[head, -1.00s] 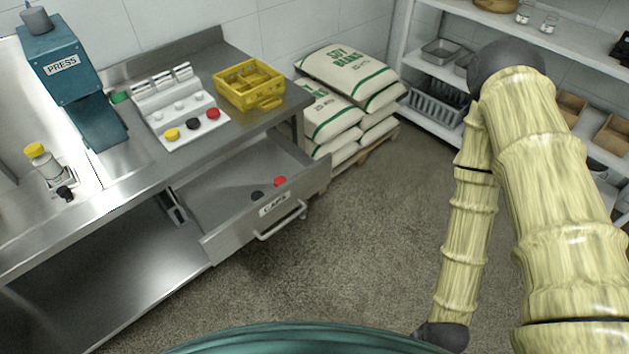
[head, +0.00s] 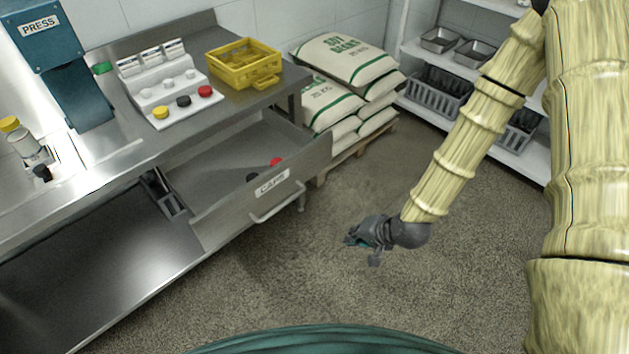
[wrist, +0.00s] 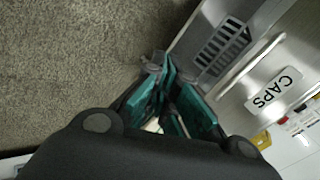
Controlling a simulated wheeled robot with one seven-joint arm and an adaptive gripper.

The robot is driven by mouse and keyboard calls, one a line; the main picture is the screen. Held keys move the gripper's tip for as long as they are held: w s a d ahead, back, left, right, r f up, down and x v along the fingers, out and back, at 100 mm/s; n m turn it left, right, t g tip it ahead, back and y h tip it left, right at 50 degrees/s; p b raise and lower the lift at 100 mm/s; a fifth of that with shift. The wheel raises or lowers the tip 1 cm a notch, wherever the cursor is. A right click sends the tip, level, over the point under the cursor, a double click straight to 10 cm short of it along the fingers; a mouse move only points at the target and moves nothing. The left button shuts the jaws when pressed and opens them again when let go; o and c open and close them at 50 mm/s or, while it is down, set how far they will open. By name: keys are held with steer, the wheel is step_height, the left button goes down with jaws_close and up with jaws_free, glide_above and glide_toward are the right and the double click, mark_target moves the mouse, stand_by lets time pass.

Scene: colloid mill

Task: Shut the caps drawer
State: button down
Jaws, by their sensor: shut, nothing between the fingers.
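The caps drawer (head: 218,216) is pulled out from under the steel bench, with a CAPS label and a bar handle (head: 277,203) on its front. A red cap (head: 276,161) and a black cap (head: 252,177) lie inside it. My gripper (head: 362,238) is shut and empty, in front of and to the right of the drawer, apart from it. In the wrist view my gripper (wrist: 165,95) points past the handle (wrist: 252,64), which shows to its right beside the CAPS label (wrist: 274,91).
The bench top holds a blue press (head: 70,70), a white cap rack (head: 150,112) and a yellow crate (head: 228,52). Soy bean sacks (head: 345,60) on a pallet stand right of the drawer. Shelves (head: 525,150) are at the back right. The floor before the drawer is clear.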

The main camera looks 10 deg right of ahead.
steer(key=w+r+m+t+y+b, duration=0.2)
steer(key=w+r+m+t+b, duration=0.25)
steer(key=w+r, duration=0.65)
glide_toward(310, 167)
steer(key=shift+n, duration=0.45)
steer(key=x, duration=0.5)
steer(key=shift+s+d+f, duration=0.1)
steer(key=shift+f, duration=0.4)
steer(key=shift+w+a, duration=0.45)
steer(key=shift+w, duration=0.2)
steer(key=shift+w+a, duration=0.1)
